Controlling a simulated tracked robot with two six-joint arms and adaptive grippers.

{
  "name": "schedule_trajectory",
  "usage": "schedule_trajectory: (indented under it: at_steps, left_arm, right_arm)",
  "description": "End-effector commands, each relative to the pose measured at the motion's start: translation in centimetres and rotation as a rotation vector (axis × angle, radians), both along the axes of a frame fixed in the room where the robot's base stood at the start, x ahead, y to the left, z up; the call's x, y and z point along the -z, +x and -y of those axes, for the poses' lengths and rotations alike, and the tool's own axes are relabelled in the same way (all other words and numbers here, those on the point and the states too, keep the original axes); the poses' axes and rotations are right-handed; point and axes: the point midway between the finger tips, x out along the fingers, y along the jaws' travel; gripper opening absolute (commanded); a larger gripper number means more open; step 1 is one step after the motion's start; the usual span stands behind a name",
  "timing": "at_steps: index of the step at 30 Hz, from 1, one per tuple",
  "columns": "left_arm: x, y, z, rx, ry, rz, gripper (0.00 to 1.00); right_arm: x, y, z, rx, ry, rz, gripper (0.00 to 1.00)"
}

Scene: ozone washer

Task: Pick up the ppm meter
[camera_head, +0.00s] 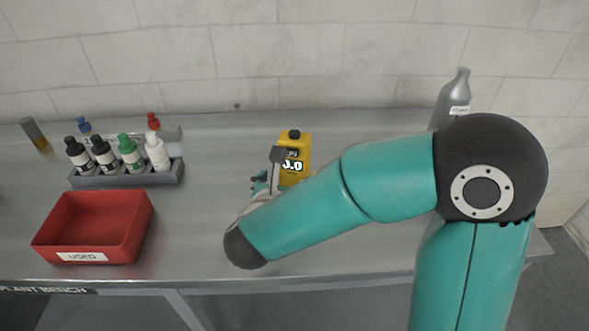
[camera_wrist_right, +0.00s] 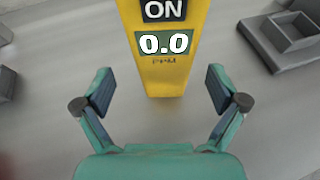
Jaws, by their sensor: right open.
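The ppm meter (camera_head: 297,147) is a yellow handheld unit with a black top, on the grey bench near the middle of the head view. In the right wrist view the ppm meter (camera_wrist_right: 162,70) shows an "ON" label and a "0.0" display. My right gripper (camera_wrist_right: 160,93) is open, with its two fingers to either side of the meter's lower end and nothing between the pads. In the head view my right gripper (camera_head: 268,182) is partly hidden by my own arm, beside the meter. My left gripper is not in view.
A red bin (camera_head: 140,222) labelled "USED" stands at the left front. A grey rack (camera_head: 128,178) holds several small bottles behind it. A grey bottle (camera_head: 452,97) stands at the back right. The bench between rack and meter is clear.

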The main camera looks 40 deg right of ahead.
Motion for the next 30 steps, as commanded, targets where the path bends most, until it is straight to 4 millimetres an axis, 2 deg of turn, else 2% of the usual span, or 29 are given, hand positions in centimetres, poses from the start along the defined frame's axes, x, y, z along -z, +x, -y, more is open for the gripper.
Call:
schedule_trajectory:
  at_steps: [9,19,30]
  left_arm:
    - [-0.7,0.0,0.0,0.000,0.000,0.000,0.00]
    - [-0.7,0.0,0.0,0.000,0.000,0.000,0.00]
    - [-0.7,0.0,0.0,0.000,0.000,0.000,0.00]
  right_arm:
    - [1.8,2.2,3.0,0.002,0.000,-0.003,0.96]
    - [2.1,2.6,3.4,-0.001,0.000,-0.001,0.94]
    - [2.1,2.6,3.4,0.000,0.000,-0.001,0.33]
